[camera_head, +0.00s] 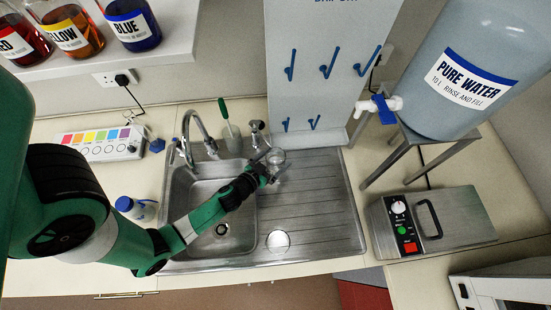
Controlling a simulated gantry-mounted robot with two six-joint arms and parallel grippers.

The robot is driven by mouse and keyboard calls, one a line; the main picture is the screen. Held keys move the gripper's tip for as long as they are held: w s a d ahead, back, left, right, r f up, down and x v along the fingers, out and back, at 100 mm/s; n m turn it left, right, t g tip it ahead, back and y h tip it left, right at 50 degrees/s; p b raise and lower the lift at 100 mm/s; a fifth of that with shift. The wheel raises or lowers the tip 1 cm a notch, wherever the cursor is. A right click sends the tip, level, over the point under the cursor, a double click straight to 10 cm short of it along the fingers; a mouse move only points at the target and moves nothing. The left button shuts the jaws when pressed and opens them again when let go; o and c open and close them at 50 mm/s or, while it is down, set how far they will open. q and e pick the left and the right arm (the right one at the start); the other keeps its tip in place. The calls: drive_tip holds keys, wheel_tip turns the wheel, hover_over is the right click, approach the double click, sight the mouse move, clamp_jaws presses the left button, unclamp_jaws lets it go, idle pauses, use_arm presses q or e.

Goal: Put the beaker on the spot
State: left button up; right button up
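A clear glass beaker (277,157) is at the far end of my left arm, above the back of the sink unit. My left gripper (271,168) has its fingers around the beaker and seems shut on it. The clear glass and small size hide the exact contact. A pale round spot (278,241) lies on the ribbed drainboard near its front edge, to the right of the basin. The spot is clear of the gripper and beaker. My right gripper is not in view.
The sink basin (213,215) and tap (190,140) lie left of the drainboard (325,215), which is mostly clear. A pegboard (325,60) stands behind. A pure water tank (470,70) on a stand and a hotplate-like device (440,225) are at the right. A blue-capped bottle (135,208) stands left.

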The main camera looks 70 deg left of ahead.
use_arm(q)
drive_tip(key=shift+r, duration=0.25)
drive_tip(key=b+v, duration=0.3)
drive_tip(key=v, duration=0.9)
drive_tip(key=shift+b, duration=0.4)
drive_tip(key=shift+f, duration=0.1)
